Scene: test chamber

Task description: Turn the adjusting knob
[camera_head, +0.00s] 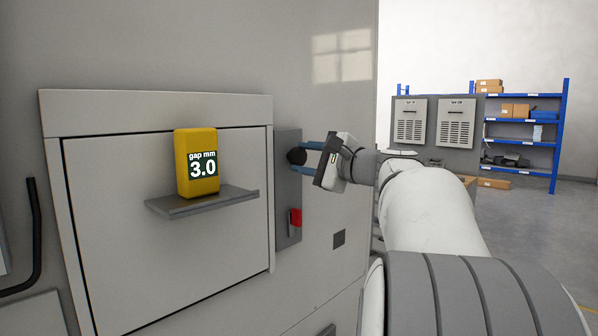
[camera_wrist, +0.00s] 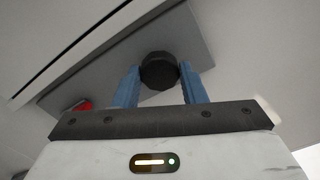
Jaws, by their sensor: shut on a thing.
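The black adjusting knob (camera_head: 297,156) sits on a dark grey panel (camera_head: 287,222) on the machine's front. It also shows in the wrist view (camera_wrist: 159,71), between my two blue fingers. My gripper (camera_head: 305,156) reaches in from the right and is shut on the knob. In the wrist view a finger lies on each side of the knob (camera_wrist: 160,80).
A red switch (camera_head: 295,217) is on the same panel below the knob; it also shows in the wrist view (camera_wrist: 84,106). A black handle (camera_head: 34,235) is at far left. Blue shelving (camera_head: 557,130) with boxes stands at the back right. The floor there looks mostly clear.

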